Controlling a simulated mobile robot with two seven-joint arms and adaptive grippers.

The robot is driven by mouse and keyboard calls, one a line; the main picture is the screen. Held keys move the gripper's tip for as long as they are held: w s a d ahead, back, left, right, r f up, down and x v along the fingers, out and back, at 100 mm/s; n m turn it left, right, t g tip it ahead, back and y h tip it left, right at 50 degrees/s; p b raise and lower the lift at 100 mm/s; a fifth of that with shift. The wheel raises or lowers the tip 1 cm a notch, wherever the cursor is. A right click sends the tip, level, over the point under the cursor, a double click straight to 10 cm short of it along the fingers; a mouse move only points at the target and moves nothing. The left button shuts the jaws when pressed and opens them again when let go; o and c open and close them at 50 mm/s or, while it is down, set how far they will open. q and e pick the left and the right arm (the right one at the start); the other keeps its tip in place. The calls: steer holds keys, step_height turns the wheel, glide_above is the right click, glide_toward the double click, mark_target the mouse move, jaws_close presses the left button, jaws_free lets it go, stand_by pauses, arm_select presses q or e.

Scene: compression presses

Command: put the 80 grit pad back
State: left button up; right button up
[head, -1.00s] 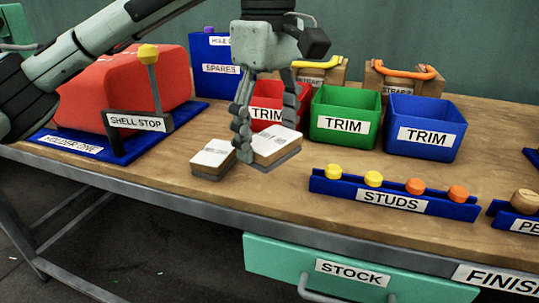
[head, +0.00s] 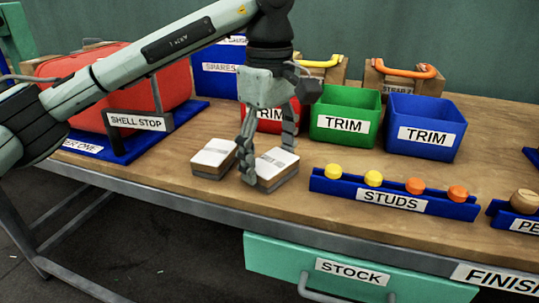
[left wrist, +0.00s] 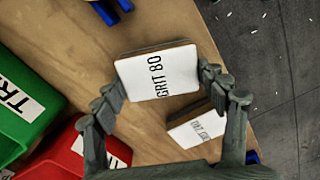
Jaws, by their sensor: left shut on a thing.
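The 80 grit pad (head: 277,163) is a block with a white top and a grey-brown body. Its label "GRIT 80" reads clearly in the left wrist view (left wrist: 158,74). My left gripper (head: 268,164) points down and is shut on this pad, one finger at each side. I cannot tell whether the pad touches the table. A second pad (head: 213,153) of the same kind sits just left of it in the head view. In the left wrist view this second pad (left wrist: 197,128) is partly behind a finger and its label is not clearly readable. My right gripper is not in view.
A red bin (head: 268,122), a green bin (head: 345,112) and a blue TRIM bin (head: 424,125) stand behind. A blue STUDS rack (head: 390,199) is at the right. The SHELL STOP fixture (head: 140,122) is at the left. Bare wood lies in front of the pads.

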mark_target(270, 160)
arm_select(q)
steer(key=o, duration=1.1)
steer(key=shift+r, duration=0.5)
step_height(270, 160, up, 7)
steer(key=shift+r+p, duration=0.2)
steer(key=shift+p, duration=0.1)
step_height(270, 160, up, 4)
steer(key=shift+f, duration=0.1)
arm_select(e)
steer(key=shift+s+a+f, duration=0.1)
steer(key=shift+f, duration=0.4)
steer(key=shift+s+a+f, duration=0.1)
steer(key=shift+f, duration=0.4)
